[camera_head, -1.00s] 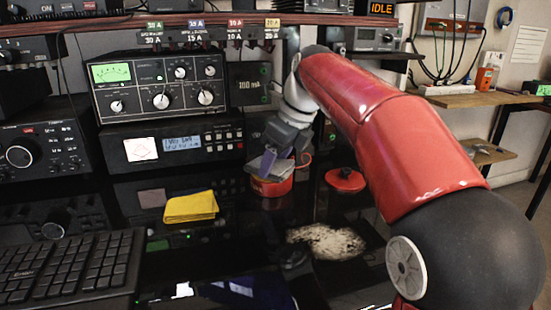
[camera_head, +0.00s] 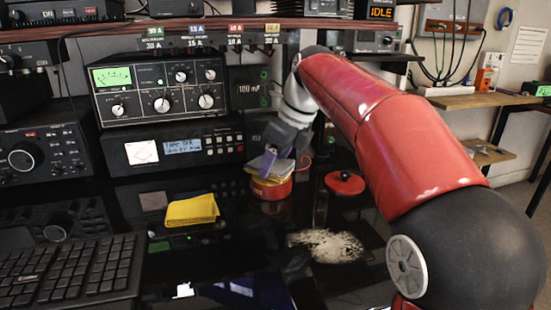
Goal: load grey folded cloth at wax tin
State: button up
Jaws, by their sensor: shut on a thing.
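The open red wax tin (camera_head: 271,190) stands on the glossy black desk, and a yellowish patch shows inside its rim. The grey folded cloth (camera_head: 266,166) is at the top of the tin, tilted over its opening. I cannot tell whether the cloth touches the wax. My gripper's far finger and part of the tin's back rim are hidden.
The red lid (camera_head: 345,183) lies right of the tin. A yellow folded cloth (camera_head: 191,210) lies to the left, near the keyboard (camera_head: 70,270). A pale powdery patch (camera_head: 328,245) is in front. Radio equipment (camera_head: 163,88) stands behind.

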jog(key=shift+r+p, duration=2)
jog(key=shift+r, duration=0.05)
jog(key=shift+r+p, duration=0.4)
jog(key=shift+r, duration=0.55)
